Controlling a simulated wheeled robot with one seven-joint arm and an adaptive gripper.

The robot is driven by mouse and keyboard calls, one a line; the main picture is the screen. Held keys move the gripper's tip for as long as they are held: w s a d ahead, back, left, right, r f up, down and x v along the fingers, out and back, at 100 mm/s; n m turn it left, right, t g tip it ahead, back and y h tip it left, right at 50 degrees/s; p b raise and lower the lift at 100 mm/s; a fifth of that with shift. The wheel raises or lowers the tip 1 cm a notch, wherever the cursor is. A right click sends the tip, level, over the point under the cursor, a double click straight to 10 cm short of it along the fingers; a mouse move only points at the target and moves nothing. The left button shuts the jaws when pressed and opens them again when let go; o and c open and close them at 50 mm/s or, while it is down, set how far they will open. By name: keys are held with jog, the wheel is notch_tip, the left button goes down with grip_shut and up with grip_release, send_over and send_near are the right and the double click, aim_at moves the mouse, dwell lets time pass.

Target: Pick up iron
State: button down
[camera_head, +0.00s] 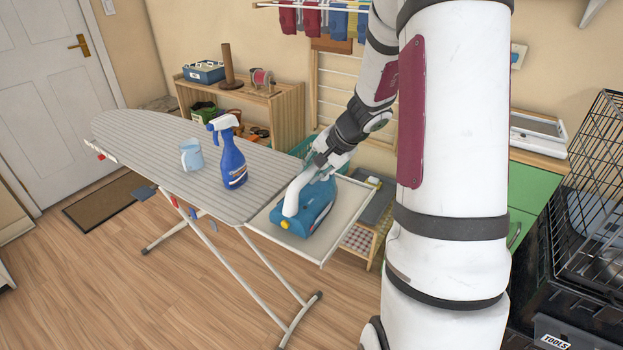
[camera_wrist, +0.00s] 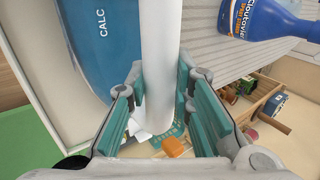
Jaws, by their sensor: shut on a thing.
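The iron (camera_head: 304,206) is teal with a white handle and sits on the white rest tray at the right end of the ironing board (camera_head: 200,160). My gripper (camera_head: 322,166) is at the iron from above and behind. In the wrist view the white handle (camera_wrist: 160,60) passes between the two teal-padded fingers of my gripper (camera_wrist: 163,105), which are closed on it. The iron's blue body (camera_wrist: 100,40), marked "CALC", shows left of the handle. From these frames I cannot tell whether the iron is clear of the tray.
A blue spray bottle (camera_head: 232,160) and a light blue cup (camera_head: 191,155) stand on the board. A wooden shelf (camera_head: 285,110) is behind it. A wire crate (camera_head: 590,190) and a green cabinet (camera_head: 535,185) are at the right. The floor in front is clear.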

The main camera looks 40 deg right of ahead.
jog(key=shift+r, duration=1.75)
jog(key=s+d+r, duration=0.1)
jog(key=s, duration=1.5)
jog(key=shift+d+b, duration=0.4)
jog(key=shift+w+r, duration=0.15)
